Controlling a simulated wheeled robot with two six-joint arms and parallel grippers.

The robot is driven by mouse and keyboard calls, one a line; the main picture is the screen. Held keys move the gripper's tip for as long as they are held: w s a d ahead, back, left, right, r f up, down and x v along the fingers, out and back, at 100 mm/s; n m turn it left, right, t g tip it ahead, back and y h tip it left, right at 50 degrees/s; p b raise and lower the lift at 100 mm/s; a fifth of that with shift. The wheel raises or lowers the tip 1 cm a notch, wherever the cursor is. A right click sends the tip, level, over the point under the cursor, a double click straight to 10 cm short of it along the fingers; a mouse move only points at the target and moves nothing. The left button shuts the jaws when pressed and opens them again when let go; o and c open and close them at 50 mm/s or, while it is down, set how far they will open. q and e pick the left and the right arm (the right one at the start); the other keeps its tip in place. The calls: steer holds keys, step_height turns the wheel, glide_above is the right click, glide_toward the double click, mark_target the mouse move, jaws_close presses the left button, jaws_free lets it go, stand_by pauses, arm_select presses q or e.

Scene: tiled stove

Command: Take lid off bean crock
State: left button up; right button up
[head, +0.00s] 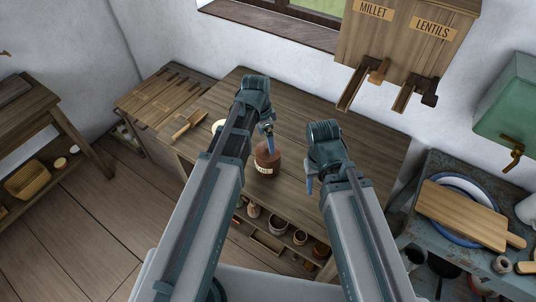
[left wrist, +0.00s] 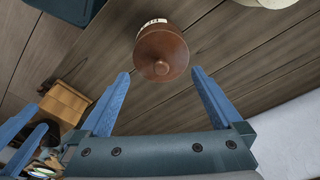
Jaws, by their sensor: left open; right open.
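The bean crock (head: 267,167) is a small reddish-brown pot with a pale label, upright on the wooden table. Its round brown lid (left wrist: 162,45) with a small knob is on it, seen from above in the left wrist view. My left gripper (head: 269,143) is above the crock. In the left wrist view its open blue fingers (left wrist: 160,74) are spread wide just short of the lid, with nothing between the tips. My right gripper (head: 310,185) is open and empty to the right of the crock, over the table's front part; its fingers are partly hidden.
A pale round dish (head: 218,126) is left of the crock, partly hidden by my left arm. A wooden mallet-like tool (head: 187,126) lies further left. Pots stand on the shelf (head: 268,238) below. Millet and lentil dispensers (head: 408,40) hang behind. The table's back right is clear.

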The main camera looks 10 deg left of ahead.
arm_select(q)
steer(key=f+b, duration=0.5)
steer(key=shift+w+d+f, duration=0.1)
steer(key=shift+w+d, duration=0.2)
steer(key=shift+w, duration=0.05)
steer(key=c, duration=1.1)
